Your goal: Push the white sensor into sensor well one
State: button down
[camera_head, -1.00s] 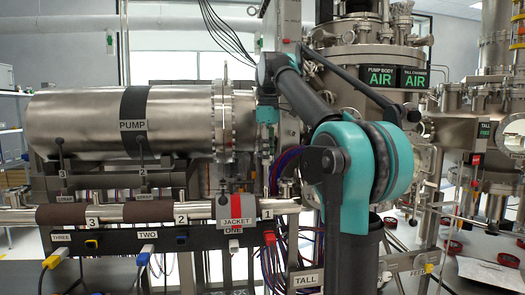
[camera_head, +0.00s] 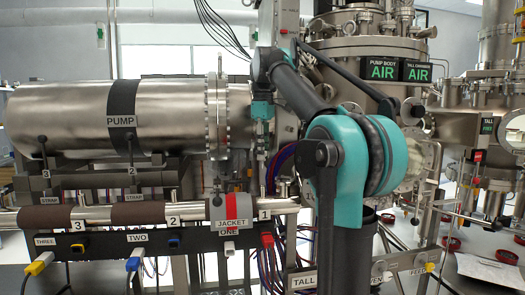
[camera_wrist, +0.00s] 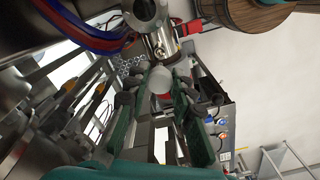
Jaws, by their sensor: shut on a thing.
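My gripper (camera_wrist: 163,85) shows in the wrist view as two green-padded fingers with dark tips, shut on the white sensor (camera_wrist: 161,79). The sensor looks like a pale rounded body with a reddish part below it. A steel fitting (camera_wrist: 160,42) lies just beyond the fingertips in the wrist view. Sensor well one cannot be clearly told from the pipe at that tag, and I cannot tell whether the sensor touches it.
The grey jacket (camera_head: 231,212) with a red stripe sits on the pipe left of tag "1". Red and blue cables (camera_head: 285,165) run close behind my gripper. The large pump cylinder (camera_head: 70,118) fills the left. A red connector (camera_wrist: 191,27) is near the fitting.

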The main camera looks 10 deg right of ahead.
aim_at(263, 164)
jog(key=shift+f, duration=2.25)
jog(key=shift+f, duration=1.9)
dwell(1.0)
jog(key=c, duration=1.2)
grip_release()
jog(key=shift+r, duration=3.45)
